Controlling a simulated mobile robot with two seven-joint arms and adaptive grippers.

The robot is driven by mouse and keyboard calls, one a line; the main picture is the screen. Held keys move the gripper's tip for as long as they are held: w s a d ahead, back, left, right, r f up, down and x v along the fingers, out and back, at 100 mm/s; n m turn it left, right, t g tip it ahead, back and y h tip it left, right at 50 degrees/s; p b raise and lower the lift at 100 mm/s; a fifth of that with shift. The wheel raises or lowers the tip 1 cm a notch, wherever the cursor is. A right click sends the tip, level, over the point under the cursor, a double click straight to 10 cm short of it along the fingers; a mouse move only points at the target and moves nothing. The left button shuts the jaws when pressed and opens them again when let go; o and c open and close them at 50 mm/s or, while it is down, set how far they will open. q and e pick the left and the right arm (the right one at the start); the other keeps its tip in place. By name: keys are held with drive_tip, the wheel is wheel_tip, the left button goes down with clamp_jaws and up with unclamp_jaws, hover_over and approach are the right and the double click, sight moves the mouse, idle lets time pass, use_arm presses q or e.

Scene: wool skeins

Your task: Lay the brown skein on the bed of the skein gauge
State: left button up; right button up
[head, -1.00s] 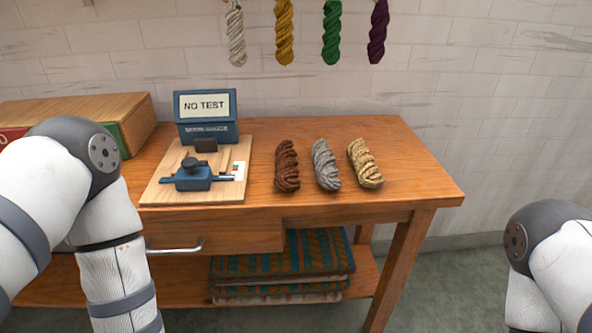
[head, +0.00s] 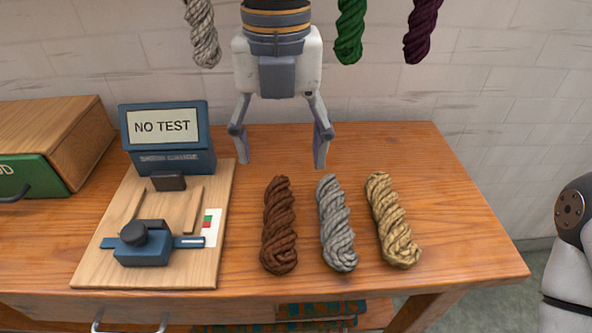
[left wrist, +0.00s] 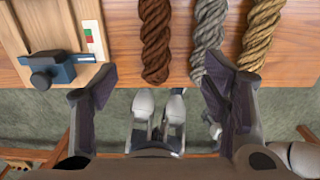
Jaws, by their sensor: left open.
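The brown skein (head: 279,228) lies on the table, the leftmost of three skeins in a row. It also shows at the top of the left wrist view (left wrist: 155,38). The skein gauge (head: 168,135) stands to its left on a wooden board, its display reading "NO TEST". The bed area between two wooden strips (head: 193,210) is empty, with a blue slider block (head: 142,248) at the near end. My left gripper (head: 282,155) is open and empty, pointing down above the table behind the skeins. My right gripper is out of view.
A grey skein (head: 336,225) and a yellow skein (head: 392,222) lie right of the brown one. Several skeins hang above, including a green one (head: 350,30). A wooden box (head: 85,150) stands at the left. The table's right side is clear.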

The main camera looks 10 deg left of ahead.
sight(279, 212)
use_arm(q)
drive_tip(key=f, duration=0.2)
drive_tip(key=s+f, duration=0.1)
drive_tip(key=f, duration=0.1)
drive_tip(key=shift+s+f+b, duration=0.15)
drive_tip(key=shift+f+b, duration=0.1)
drive_tip(key=shift+b, duration=0.15)
drive_tip(key=f, duration=0.4)
drive_tip(key=f+b, duration=0.1)
drive_tip(key=f, duration=0.2)
drive_tip(key=shift+a+f, duration=0.1)
drive_tip(key=shift+a, duration=0.2)
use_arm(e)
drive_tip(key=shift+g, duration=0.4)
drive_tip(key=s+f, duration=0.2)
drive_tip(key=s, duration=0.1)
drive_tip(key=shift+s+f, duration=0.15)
use_arm(q)
drive_tip(key=c, duration=1.3)
drive_tip(key=shift+w, duration=0.2)
